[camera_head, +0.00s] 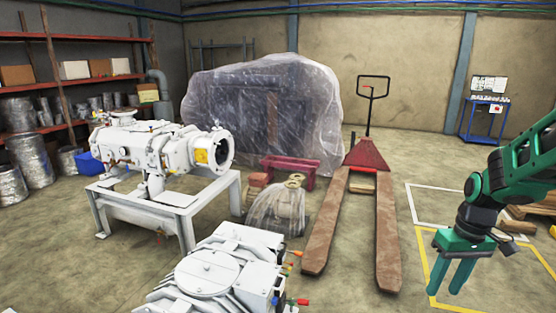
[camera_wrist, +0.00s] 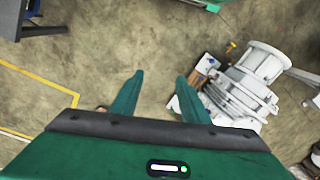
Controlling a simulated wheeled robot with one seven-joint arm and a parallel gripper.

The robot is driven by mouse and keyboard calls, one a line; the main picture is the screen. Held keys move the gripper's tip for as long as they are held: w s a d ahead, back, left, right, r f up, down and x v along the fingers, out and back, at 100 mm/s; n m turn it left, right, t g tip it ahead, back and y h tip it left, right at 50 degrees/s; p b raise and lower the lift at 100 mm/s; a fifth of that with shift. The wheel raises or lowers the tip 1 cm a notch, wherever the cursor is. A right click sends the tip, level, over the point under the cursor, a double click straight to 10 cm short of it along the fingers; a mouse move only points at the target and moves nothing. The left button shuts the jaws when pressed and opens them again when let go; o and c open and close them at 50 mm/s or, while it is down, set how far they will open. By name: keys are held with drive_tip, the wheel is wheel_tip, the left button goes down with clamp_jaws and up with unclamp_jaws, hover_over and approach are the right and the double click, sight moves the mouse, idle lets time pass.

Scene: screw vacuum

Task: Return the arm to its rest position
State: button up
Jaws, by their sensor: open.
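My gripper (camera_head: 456,272) hangs at the lower right of the head view, below my green and black arm. Its two green fingers point down and stand apart, with nothing between them. The wrist view shows the same gripper (camera_wrist: 157,92) from above, with bare concrete floor beyond the fingers. The white screw vacuum pump (camera_head: 222,270) stands at the bottom middle of the head view, left of my gripper and apart from it. A white machine also shows right of the fingers in the wrist view (camera_wrist: 245,92).
Another white pump (camera_head: 165,148) sits on a white metal frame (camera_head: 185,222). A pallet jack (camera_head: 387,235) stands between it and my arm. A plastic-wrapped bulk (camera_head: 240,105) is behind. Shelves (camera_head: 70,80) line the left wall. Yellow floor lines (camera_head: 425,262) run under my gripper.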

drive_tip(key=s+r+m, duration=0.3)
drive_tip(key=s, duration=0.7)
drive_tip(key=s+r+m+h, duration=0.1)
drive_tip(key=s+r+m, duration=0.3)
drive_tip(key=s, duration=0.6)
drive_tip(key=shift+s+d, duration=0.25)
drive_tip(key=shift+s, duration=0.15)
drive_tip(key=shift+w+f, duration=0.2)
drive_tip(key=shift+w, duration=0.5)
drive_tip(key=shift+c, duration=0.5)
idle(0.3)
